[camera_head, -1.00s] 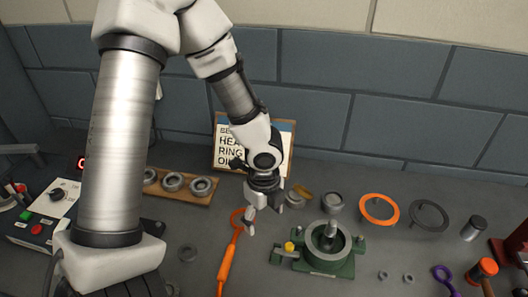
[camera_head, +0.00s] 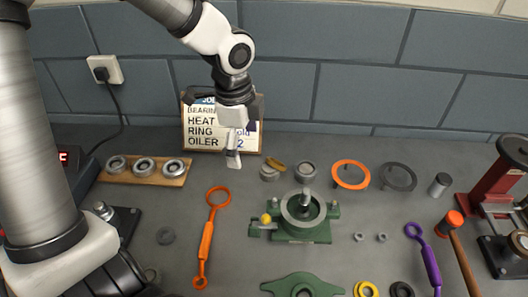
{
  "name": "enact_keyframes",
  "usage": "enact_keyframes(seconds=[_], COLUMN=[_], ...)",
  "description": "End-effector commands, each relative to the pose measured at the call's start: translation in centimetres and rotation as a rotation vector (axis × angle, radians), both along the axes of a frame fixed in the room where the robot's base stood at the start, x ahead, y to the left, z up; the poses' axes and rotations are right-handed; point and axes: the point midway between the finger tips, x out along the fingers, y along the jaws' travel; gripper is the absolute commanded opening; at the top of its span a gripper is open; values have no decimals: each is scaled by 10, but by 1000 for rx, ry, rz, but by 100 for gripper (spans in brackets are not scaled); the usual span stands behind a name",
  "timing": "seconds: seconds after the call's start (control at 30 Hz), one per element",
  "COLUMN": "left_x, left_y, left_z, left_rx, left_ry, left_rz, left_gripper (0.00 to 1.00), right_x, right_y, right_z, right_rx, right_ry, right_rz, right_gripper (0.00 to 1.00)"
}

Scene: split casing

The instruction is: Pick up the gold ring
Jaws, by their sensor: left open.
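The gold ring (camera_head: 275,163) is small and brass-coloured. It appears to lean on or lie over a grey round part (camera_head: 268,173) towards the back of the bench, in front of the sign. My left gripper (camera_head: 235,157) hangs in front of the sign, to the left of the gold ring and apart from it. Its fingers point down and hold nothing, and it is open. My right gripper is not in view.
The sign (camera_head: 195,130) stands by the wall. A wooden rack (camera_head: 177,181) of bearings is left; an orange ring-ended tool (camera_head: 206,240) lies in front. A green housing (camera_head: 300,233) and a flat orange ring (camera_head: 351,185) are right. A grey round part (camera_head: 305,172) stands near the gold ring.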

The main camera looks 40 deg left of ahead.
Motion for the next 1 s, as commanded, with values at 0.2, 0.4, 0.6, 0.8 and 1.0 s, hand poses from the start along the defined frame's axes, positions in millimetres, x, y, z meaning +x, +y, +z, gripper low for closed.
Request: enact_keyframes(seconds=[0.2, 0.4, 0.6, 0.8, 1.0], left_x=[107, 177, 165, 159, 159], left_y=[12, 23, 24, 23, 20], left_z=[19, -36, -122, -154, -182], left_rx=[-126, -151, -62, -48, -48], left_ry=[-75, -21, 109, 131, 133], left_rz=[652, 989, 1007, 1005, 1003], left_gripper=[100, 100, 100, 100, 100], right_x=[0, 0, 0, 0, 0], right_y=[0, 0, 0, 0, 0], right_z=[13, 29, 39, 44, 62], right_rx=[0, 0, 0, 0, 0], right_ry=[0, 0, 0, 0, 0], right_rz=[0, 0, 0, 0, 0], right_gripper=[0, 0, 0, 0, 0])
